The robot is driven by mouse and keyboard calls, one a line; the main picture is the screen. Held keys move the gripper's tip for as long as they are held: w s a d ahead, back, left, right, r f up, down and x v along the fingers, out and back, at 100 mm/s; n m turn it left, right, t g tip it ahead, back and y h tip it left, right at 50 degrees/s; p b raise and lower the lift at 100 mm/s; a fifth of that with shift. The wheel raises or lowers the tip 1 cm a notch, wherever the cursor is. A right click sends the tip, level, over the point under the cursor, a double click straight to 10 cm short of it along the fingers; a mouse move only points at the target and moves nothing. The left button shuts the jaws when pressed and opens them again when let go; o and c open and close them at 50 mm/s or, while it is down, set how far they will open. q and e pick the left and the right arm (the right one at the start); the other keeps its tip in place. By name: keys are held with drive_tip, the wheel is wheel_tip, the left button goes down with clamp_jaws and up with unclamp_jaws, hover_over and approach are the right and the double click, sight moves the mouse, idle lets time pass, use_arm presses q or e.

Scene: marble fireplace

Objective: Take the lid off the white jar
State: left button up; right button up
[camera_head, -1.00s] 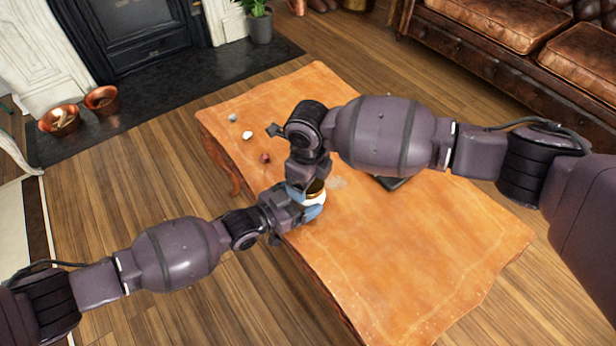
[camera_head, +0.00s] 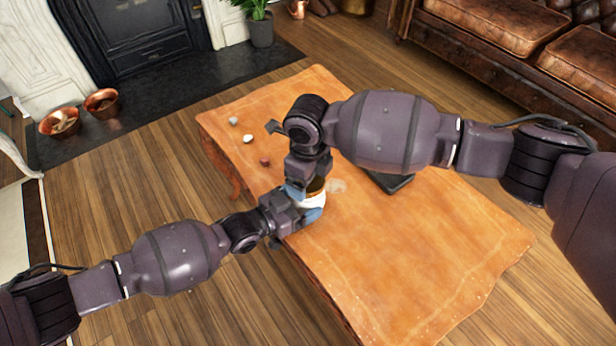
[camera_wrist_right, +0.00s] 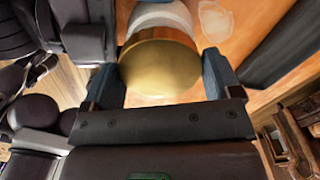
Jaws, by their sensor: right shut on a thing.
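The white jar (camera_head: 312,201) stands near the left edge of the low table, partly hidden by my grippers. Its round gold lid (camera_wrist_right: 160,65) fills the space between the blue fingers of my right gripper (camera_wrist_right: 161,72), which is shut on it from above. The white jar body shows just beyond the lid in the right wrist view (camera_wrist_right: 160,13). I cannot tell whether the lid is seated or slightly raised. My left gripper (camera_head: 304,205) reaches in from the left, with a blue finger beside the jar; its grip is partly hidden.
The orange-brown table (camera_head: 410,260) is largely bare at front right. A dark flat object (camera_head: 388,182) lies right of the jar, partly under my right arm. A few small stones (camera_head: 248,139) lie at the table's back left. A leather sofa (camera_head: 500,50) stands behind.

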drive_tip(key=shift+r, duration=0.15)
drive_tip(key=shift+r, duration=1.95)
use_arm(q)
drive_tip(key=o, duration=1.6)
